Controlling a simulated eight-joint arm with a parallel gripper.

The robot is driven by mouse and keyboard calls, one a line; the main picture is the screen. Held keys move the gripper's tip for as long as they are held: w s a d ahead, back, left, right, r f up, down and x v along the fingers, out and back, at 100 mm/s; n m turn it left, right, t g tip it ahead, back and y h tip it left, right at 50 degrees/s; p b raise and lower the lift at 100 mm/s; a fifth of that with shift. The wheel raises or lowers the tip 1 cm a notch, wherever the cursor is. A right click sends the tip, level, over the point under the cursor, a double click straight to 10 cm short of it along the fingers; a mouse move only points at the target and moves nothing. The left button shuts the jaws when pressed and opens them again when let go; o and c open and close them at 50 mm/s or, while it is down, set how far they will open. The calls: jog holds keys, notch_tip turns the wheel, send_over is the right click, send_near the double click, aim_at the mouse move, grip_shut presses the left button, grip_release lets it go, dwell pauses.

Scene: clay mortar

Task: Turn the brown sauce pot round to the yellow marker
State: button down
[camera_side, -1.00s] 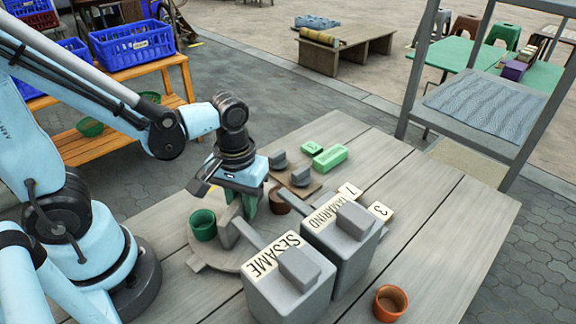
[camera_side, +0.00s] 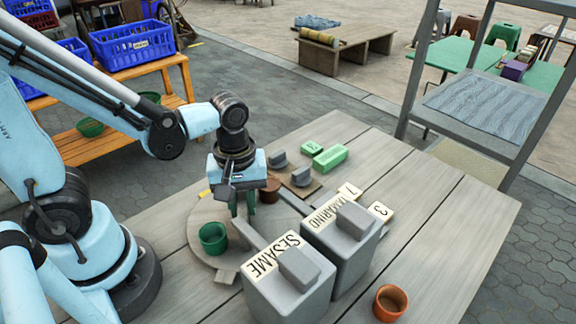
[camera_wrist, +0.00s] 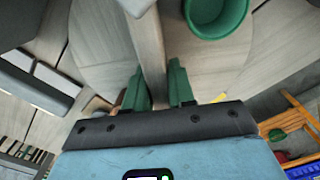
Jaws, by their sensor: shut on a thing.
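The brown sauce pot (camera_side: 269,190) stands at the back right of the round wooden turntable (camera_side: 198,220), just right of my gripper. A green pot (camera_side: 213,238) stands at its front left and also shows in the wrist view (camera_wrist: 215,14). The yellow marker (camera_side: 205,194) is at the turntable's back left edge; a yellow patch shows in the wrist view (camera_wrist: 220,98). The brown pot is mostly hidden in the wrist view.
Two grey boxes, labelled SESAME (camera_side: 290,285) and TAMARIND (camera_side: 343,245), stand close to the turntable's right. An orange-brown pot (camera_side: 390,303) stands at the front right. A board with grey knobs (camera_side: 301,178) and green blocks (camera_side: 330,158) lie behind.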

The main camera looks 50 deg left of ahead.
jog(key=shift+n, duration=8)
jog(key=c, duration=1)
grip_release()
jog(key=shift+c, duration=0.2)
